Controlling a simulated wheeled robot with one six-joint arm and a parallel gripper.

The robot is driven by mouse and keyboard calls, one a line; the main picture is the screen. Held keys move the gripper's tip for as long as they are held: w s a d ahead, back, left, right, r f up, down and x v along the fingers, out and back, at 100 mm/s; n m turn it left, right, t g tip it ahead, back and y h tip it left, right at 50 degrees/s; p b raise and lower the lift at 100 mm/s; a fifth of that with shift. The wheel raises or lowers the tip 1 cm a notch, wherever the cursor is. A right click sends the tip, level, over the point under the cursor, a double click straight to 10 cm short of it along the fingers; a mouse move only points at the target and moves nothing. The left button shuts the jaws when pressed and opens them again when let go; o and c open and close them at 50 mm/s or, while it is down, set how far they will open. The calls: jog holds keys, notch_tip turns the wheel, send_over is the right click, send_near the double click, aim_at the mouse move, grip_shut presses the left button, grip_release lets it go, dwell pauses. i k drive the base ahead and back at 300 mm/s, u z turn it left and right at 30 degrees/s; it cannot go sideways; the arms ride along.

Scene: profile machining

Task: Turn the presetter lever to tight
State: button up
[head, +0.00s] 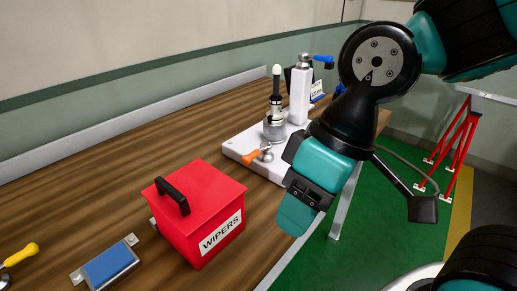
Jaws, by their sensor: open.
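The presetter has a white base (235,149) and a white column (300,96) near the far end of the wooden bench. A tool with a white tip (276,84) stands upright in its grey holder (274,128). A lever with an orange handle (251,157) is at the front of the holder, its handle pointing to the lower left.
A red WIPERS box (198,210) with a black handle stands left of my gripper. A blue block (110,264) and a yellow-handled tool (20,255) lie at lower left. A red stand (455,145) is on the green floor. The bench left of the presetter is clear.

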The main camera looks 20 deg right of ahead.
aim_at(264, 153)
jog(key=u, duration=0.55)
jog(key=k, duration=1.3)
jog(key=u, duration=0.05)
jog(key=i, duration=0.45)
jog(key=z, duration=0.75)
jog(key=i, duration=1.15)
jog(key=u, duration=0.55)
